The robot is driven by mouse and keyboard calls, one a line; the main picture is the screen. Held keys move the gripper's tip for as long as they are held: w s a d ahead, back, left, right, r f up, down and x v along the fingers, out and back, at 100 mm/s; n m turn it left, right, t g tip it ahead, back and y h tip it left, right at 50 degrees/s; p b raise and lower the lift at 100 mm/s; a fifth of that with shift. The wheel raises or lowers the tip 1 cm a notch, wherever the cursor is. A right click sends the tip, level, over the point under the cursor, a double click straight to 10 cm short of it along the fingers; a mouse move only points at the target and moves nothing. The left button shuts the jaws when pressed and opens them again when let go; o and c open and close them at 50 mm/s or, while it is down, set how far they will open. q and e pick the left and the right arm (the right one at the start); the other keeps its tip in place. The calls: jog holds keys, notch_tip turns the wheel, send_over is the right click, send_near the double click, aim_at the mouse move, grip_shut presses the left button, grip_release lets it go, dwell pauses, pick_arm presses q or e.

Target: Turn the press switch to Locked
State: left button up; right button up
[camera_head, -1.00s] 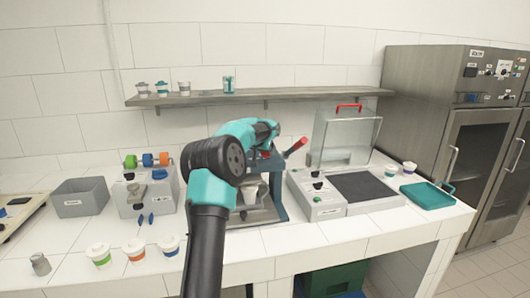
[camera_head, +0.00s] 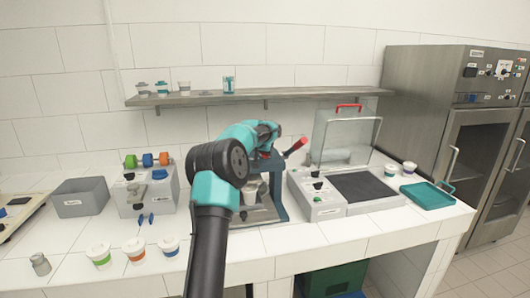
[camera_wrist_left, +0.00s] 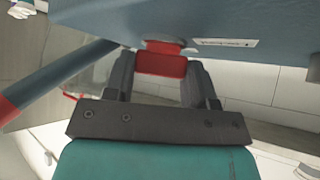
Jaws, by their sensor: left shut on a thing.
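The blue-grey press (camera_head: 277,203) stands on the counter at the middle in the head view, partly hidden behind my left arm. Its red-tipped lever (camera_head: 295,147) sticks out to the upper right, and a white cup (camera_head: 250,195) sits in it. In the left wrist view a red switch (camera_wrist_left: 163,65) is on the press body (camera_wrist_left: 215,22), beside a small pale label. My left gripper (camera_wrist_left: 163,75) is shut on the red switch, a finger on each side. In the head view its fingers are hidden. The label is too small to read. My right gripper is not in view.
A grey machine with a clear cover (camera_head: 345,135) stands close right of the press. Several lidded cups (camera_head: 135,250) line the counter's front left. A grey box machine (camera_head: 145,195) and grey bin (camera_head: 80,198) stand left. A shelf (camera_head: 250,96) runs above.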

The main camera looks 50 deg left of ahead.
pick_arm(q)
jog(key=shift+n+y, duration=0.4)
jog(key=shift+n, duration=0.2)
jog(key=shift+c, duration=0.2)
jog(key=shift+d+n+g+y, duration=0.1)
jog(key=shift+n+g+y, duration=0.5)
jog(key=shift+n, duration=0.3)
jog(key=shift+w+n+g+y, duration=0.15)
jog(key=shift+n+g+y, duration=1)
jog(key=shift+n, duration=0.95)
jog(key=o, duration=0.9)
jog(key=shift+o, duration=0.2)
